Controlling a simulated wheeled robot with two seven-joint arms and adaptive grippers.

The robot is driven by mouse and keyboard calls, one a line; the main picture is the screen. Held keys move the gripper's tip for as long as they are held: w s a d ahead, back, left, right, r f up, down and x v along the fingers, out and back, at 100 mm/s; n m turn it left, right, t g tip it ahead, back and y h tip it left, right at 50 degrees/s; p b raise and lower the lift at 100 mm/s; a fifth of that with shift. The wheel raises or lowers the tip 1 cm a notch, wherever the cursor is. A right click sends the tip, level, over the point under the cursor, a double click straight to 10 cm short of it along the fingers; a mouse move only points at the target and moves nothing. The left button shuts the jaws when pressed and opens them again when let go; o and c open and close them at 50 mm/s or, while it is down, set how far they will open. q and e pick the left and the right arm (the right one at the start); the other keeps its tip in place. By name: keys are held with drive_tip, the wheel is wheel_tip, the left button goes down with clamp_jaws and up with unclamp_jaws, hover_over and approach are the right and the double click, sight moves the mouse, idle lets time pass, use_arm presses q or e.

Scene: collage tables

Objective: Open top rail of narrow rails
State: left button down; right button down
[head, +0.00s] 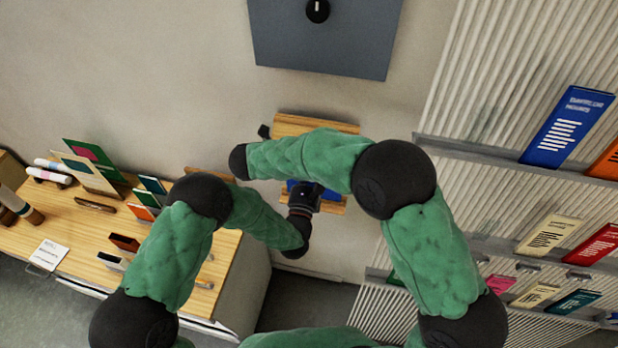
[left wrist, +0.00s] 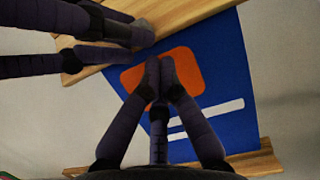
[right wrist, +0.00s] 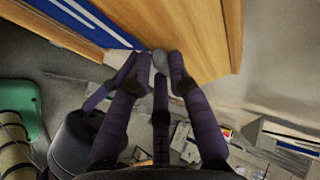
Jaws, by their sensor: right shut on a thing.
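The narrow rails are two wooden bars on the wall, a top rail (head: 345,128) and a bottom rail (head: 335,208). A blue card, mostly hidden in the head view, hangs between them; in the left wrist view the card (left wrist: 228,75) shows an orange block and white lines. My right gripper (head: 265,131) is shut on the top rail near its left end; the right wrist view shows the rail (right wrist: 200,30) at its fingers. My left gripper (head: 304,192) is shut, its fingertips together in front of the card. My right forearm hides part of the rails.
A grey panel with a black knob (head: 325,45) is on the wall above. A wooden desk (head: 75,225) with cards and rolls stands at left. A ribbed display wall (head: 510,75) with coloured booklets stands at right.

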use_arm(q)
drive_tip(key=shift+x, duration=1.2)
drive_tip(key=shift+s+a+r+g, duration=0.15)
drive_tip(key=shift+s+r+g, duration=0.15)
drive_tip(key=shift+s+r, duration=0.25)
use_arm(e)
drive_tip(key=shift+f, duration=0.1)
use_arm(q)
drive_tip(key=shift+w+r, duration=0.1)
use_arm(e)
drive_tip(key=c, duration=1.3)
unclamp_jaws()
drive_tip(key=shift+o, duration=0.8)
drive_tip(key=shift+s, duration=0.1)
use_arm(q)
drive_tip(key=shift+r, duration=0.15)
